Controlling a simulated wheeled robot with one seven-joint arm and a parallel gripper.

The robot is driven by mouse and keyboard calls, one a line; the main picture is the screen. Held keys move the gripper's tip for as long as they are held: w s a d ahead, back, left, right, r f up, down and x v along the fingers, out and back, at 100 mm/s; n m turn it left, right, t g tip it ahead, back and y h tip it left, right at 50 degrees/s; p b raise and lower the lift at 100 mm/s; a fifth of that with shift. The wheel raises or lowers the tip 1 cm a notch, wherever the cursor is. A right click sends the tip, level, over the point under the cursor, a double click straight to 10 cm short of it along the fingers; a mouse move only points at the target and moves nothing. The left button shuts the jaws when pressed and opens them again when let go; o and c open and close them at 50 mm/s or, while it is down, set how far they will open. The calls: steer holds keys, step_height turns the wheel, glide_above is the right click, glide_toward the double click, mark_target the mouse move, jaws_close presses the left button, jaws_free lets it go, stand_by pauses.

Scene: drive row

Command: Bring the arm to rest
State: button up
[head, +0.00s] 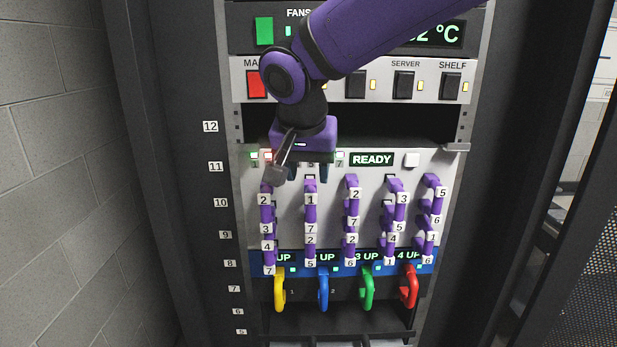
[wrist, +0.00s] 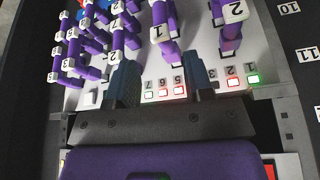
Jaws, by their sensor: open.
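My gripper (head: 306,172) is in front of the upper part of the white drive panel (head: 385,172), just left of its READY display (head: 372,160). My purple arm reaches down to it from the top right. In the wrist view, my gripper (wrist: 163,82) has its two dark fingers spread apart, with nothing between them but the panel face and its small lit squares. It holds nothing. Whether the fingertips touch the panel, I cannot tell. The arm hides part of the upper panels.
Purple numbered handles (head: 351,225) hang in several columns close below my gripper. Yellow (head: 280,292), blue (head: 323,290), green (head: 367,292) and red (head: 409,287) handles sit lower. A switch row with a red switch (head: 256,84) is above. Dark rack posts stand at both sides.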

steer(key=shift+d, duration=0.1)
steer(key=s+d+r, duration=0.1)
steer(key=s+d, duration=0.3)
steer(key=d, duration=0.4)
steer(key=s+d+r+n, duration=0.1)
steer(key=s+d, duration=0.3)
steer(key=d, duration=0.3)
steer(key=s+d+r, duration=0.1)
steer(key=s+d, duration=0.3)
steer(key=d, duration=0.4)
steer(key=s+d+f+n+t+y, duration=0.1)
steer(key=s+d, duration=0.3)
steer(key=s, duration=0.4)
steer(key=shift+s+d+f+n, duration=0.2)
steer(key=shift+d+f+n, duration=0.1)
steer(key=shift+f, duration=0.3)
steer(key=shift+w, duration=0.1)
